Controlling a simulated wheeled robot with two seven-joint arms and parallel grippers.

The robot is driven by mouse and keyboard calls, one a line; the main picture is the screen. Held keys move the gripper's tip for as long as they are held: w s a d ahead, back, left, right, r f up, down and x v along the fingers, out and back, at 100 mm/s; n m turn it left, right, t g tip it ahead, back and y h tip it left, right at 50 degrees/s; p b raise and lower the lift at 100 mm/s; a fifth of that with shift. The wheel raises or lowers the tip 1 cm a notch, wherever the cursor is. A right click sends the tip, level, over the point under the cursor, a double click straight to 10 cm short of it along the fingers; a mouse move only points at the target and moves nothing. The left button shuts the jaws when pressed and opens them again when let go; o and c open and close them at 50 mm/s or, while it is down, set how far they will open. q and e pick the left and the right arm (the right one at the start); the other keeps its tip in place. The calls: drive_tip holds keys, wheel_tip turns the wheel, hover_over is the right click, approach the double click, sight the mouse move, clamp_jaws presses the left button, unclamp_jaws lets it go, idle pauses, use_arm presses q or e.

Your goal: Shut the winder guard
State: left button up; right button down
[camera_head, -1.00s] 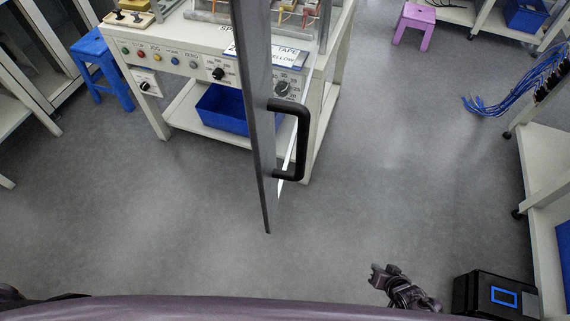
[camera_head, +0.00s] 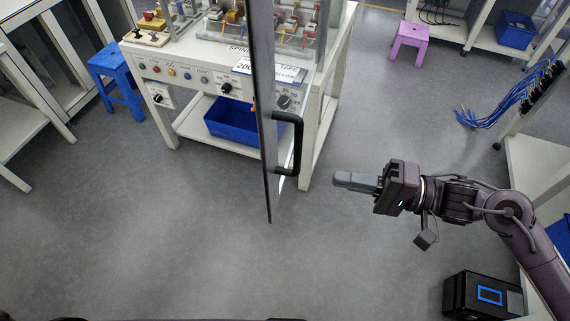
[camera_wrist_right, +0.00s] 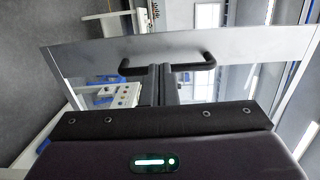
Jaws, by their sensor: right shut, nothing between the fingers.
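The winder guard (camera_head: 264,120) is a clear panel with a grey frame, seen nearly edge-on in the head view, standing open out in front of the winder bench. Its black handle (camera_head: 297,145) is on the panel's right face. My right gripper (camera_head: 337,180) is shut and empty, to the right of the handle and pointing left toward it, apart from it in the head view. In the right wrist view, the fingers (camera_wrist_right: 159,82) overlap the middle of the black handle (camera_wrist_right: 203,64), with the guard frame (camera_wrist_right: 240,44) across behind. My left gripper is not in view.
The winder bench (camera_head: 310,140) has knobs on its front and a blue bin (camera_head: 228,117) on its lower shelf. A blue stool (camera_head: 113,70) stands left, a purple stool (camera_head: 410,40) back right. Blue cables (camera_head: 500,105) hang at right. The floor between is clear.

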drive_tip(key=p, duration=0.2)
approach(268, 165)
drive_tip(key=a, duration=0.5)
drive_tip(key=shift+w+a+r, duration=0.15)
drive_tip(key=shift+w+r, duration=0.2)
drive_tip(key=shift+w, duration=0.05)
drive_tip(key=shift+w+a+f+p, duration=0.1)
drive_tip(key=shift+a+f+p, duration=0.15)
drive_tip(key=shift+a, duration=0.5)
drive_tip(key=shift+a, duration=0.1)
